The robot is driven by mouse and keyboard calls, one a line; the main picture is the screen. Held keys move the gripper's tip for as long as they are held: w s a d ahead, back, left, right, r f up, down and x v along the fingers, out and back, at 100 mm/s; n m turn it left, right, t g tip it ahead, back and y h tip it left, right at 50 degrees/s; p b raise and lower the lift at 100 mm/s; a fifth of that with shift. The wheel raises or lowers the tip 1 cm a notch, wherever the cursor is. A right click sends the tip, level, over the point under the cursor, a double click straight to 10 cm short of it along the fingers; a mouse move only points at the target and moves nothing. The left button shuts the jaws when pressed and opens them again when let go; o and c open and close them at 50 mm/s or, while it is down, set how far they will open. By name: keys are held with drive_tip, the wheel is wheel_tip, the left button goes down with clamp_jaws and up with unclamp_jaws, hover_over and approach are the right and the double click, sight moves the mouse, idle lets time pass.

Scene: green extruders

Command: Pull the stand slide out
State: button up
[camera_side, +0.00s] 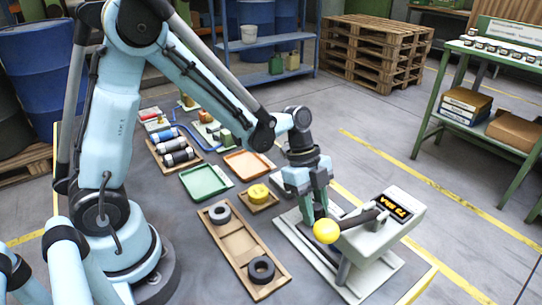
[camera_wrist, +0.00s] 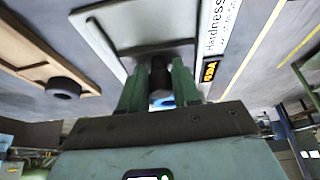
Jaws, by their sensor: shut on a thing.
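The hardness tester stand (camera_side: 388,228) is at the right front of the table, a light grey body with a lit yellow display, on a pale base plate (camera_side: 318,262). A dark lever with a yellow ball (camera_side: 326,231) reaches left from its body. My gripper (camera_side: 318,212) points down just behind the ball. In the wrist view its green fingers (camera_wrist: 159,85) are shut on a dark rounded part (camera_wrist: 158,68), which I take as the slide's handle. The lever and ball partly hide the contact in the side view. The slide itself is hard to make out.
A wooden tray (camera_side: 236,235) with two dark rings lies left of the stand. A yellow piece on a small wooden base (camera_side: 262,205), a green tray (camera_side: 204,181) and an orange tray (camera_side: 248,164) lie behind. The table's edge is close on the right.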

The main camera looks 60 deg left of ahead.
drive_tip(key=shift+a+f, duration=0.15)
drive_tip(key=shift+a, duration=2.1)
drive_tip(key=o, duration=0.5)
drive_tip(key=shift+o, duration=0.2)
drive_tip(key=shift+o, duration=0.8)
drive_tip(key=shift+r, duration=0.3)
wheel_tip(320, 180, up, 8)
drive_tip(key=shift+r, duration=0.1)
